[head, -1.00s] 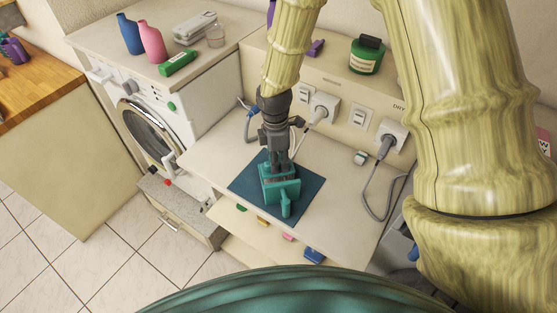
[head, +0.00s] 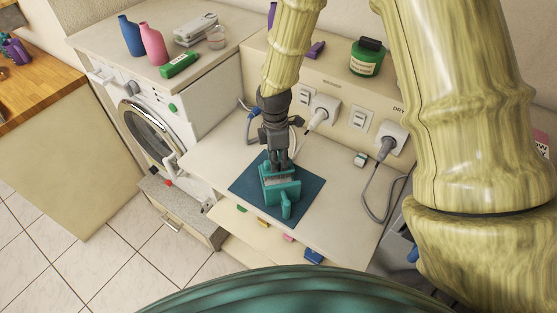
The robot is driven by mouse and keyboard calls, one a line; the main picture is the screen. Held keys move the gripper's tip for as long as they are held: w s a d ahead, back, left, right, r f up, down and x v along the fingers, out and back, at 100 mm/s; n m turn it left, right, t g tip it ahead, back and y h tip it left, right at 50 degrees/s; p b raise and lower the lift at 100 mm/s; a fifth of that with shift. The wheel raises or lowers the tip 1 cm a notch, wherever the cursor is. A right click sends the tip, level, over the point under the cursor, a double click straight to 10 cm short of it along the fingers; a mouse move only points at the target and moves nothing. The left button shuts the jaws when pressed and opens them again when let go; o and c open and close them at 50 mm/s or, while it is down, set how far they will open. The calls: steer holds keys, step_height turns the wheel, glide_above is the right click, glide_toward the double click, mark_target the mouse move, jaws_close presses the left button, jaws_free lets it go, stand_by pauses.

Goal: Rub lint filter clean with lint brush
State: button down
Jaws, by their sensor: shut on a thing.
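My gripper (head: 278,160) points down over a dark blue mat (head: 310,187) on the white worktop. It is shut on the lint brush (head: 268,169), a small teal thing mostly hidden by the fingers. The lint filter (head: 285,192) is a teal block with an upright tab on its near side, standing on the mat. A grey strip shows between the fingers and the filter's front; I cannot tell whether it is bristles or mesh. Brush and filter overlap in the view and look in contact, but the exact touching point is hidden.
A wall ledge behind holds a green jar (head: 367,57). A washing machine (head: 150,125) stands left. The worktop around the mat is mostly bare.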

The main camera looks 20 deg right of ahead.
steer(key=shift+s+a, duration=0.15)
steer(key=shift+s, duration=1)
steer(key=shift+w, duration=0.15)
steer(key=shift+w+p, duration=0.5)
steer(key=shift+w, duration=0.5)
steer(key=shift+s, duration=1.2)
steer(key=shift+w, duration=0.15)
steer(key=shift+w+p, duration=0.45)
steer(key=shift+w, duration=0.6)
